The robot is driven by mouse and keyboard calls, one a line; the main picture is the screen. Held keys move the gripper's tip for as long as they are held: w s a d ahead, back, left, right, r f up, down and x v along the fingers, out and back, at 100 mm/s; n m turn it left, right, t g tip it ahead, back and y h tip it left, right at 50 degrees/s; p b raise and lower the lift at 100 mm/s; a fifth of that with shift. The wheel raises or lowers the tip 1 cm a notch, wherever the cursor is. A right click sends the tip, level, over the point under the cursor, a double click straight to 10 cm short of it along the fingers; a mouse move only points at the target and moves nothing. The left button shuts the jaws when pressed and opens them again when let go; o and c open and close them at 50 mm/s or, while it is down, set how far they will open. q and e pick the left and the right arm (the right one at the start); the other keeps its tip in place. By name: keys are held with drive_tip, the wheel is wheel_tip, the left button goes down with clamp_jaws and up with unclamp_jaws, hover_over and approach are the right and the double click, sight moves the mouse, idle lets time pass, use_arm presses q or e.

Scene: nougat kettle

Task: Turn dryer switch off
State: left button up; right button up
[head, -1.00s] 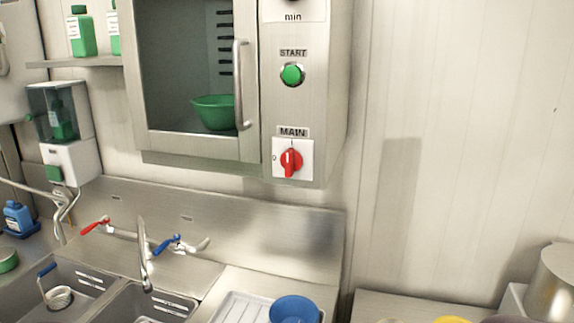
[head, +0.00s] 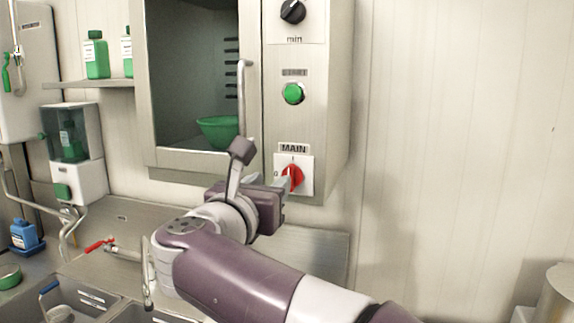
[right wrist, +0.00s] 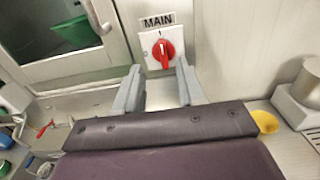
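The dryer (head: 310,120) is a steel cabinet on the wall with a control panel on its right side. Its red MAIN switch (head: 293,178) sits on a white plate low on that panel. In the right wrist view the red switch (right wrist: 163,50) has its pale handle mark close to upright. My right gripper (right wrist: 158,78) is open, its two grey fingers apart below the switch with nothing between them. My left gripper is not in view.
A green START button (head: 293,94) and a black knob (head: 292,11) are above the switch. The dryer door handle (head: 242,95) stands out left of the panel. A green bowl (head: 217,131) is inside. The wall right of the dryer is clear.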

sight(288, 167)
drive_tip(key=p+x, duration=0.2)
drive_tip(key=x, duration=0.2)
drive_tip(key=p+x, duration=0.2)
drive_tip(key=x, duration=0.3)
drive_tip(key=shift+d+r, duration=0.15)
drive_tip(key=shift+r, duration=0.05)
drive_tip(key=shift+w+f, duration=0.15)
drive_tip(key=shift+w, duration=0.1)
drive_tip(key=shift+s, duration=0.15)
clamp_jaws()
